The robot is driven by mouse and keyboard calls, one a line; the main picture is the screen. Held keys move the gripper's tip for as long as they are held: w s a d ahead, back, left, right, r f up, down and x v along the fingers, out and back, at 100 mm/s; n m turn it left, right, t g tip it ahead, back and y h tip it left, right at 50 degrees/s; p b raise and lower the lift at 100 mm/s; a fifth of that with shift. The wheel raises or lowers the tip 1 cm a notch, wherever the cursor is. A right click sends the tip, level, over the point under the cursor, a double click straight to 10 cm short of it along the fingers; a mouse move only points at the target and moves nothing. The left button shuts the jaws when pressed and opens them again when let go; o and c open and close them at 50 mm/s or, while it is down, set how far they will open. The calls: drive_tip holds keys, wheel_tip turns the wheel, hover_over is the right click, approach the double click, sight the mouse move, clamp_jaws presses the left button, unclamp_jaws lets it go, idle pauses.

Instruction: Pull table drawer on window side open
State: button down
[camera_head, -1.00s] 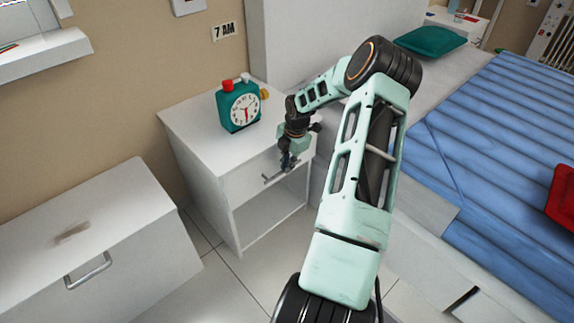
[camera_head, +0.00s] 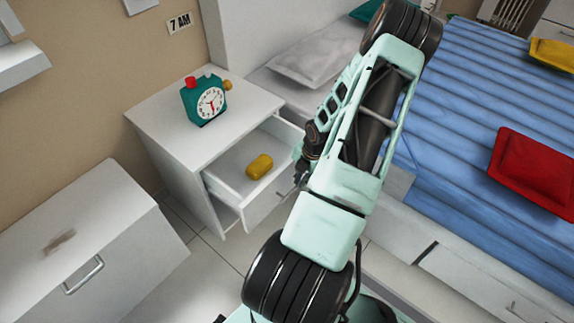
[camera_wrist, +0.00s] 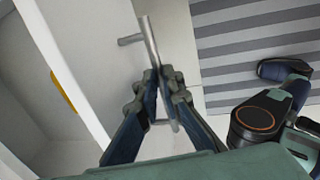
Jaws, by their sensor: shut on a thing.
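The drawer (camera_head: 268,205) of the white bedside table (camera_head: 148,117) stands well out of its frame. A yellow object (camera_head: 259,167) lies inside it, and its edge also shows in the wrist view (camera_wrist: 64,94). In the wrist view my gripper (camera_wrist: 160,78) is shut on the drawer's grey bar handle (camera_wrist: 151,42), with the handle's bar between the fingertips. In the head view my gripper is mostly hidden behind my arm, at the right end of the drawer front.
A teal alarm clock (camera_head: 205,100) stands on the table top. A white chest with a handle (camera_head: 85,245) is at the lower left. The bed with a blue cover (camera_head: 470,110) and a red cushion (camera_head: 533,172) is on the right. Tiled floor (camera_head: 205,262) shows between the furniture.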

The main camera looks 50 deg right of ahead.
drive_tip(key=shift+s+d+p, duration=0.15)
drive_tip(key=shift+s+p, duration=0.3)
drive_tip(key=shift+s, duration=1.25)
drive_tip(key=c, duration=2.1)
unclamp_jaws()
drive_tip(key=shift+o, duration=0.3)
drive_tip(key=shift+r, duration=0.1)
wheel_tip(320, 180, up, 12)
drive_tip(key=s, duration=0.2)
drive_tip(key=shift+s+f, duration=0.15)
drive_tip(key=shift+f, duration=0.1)
drive_tip(key=shift+d, duration=0.1)
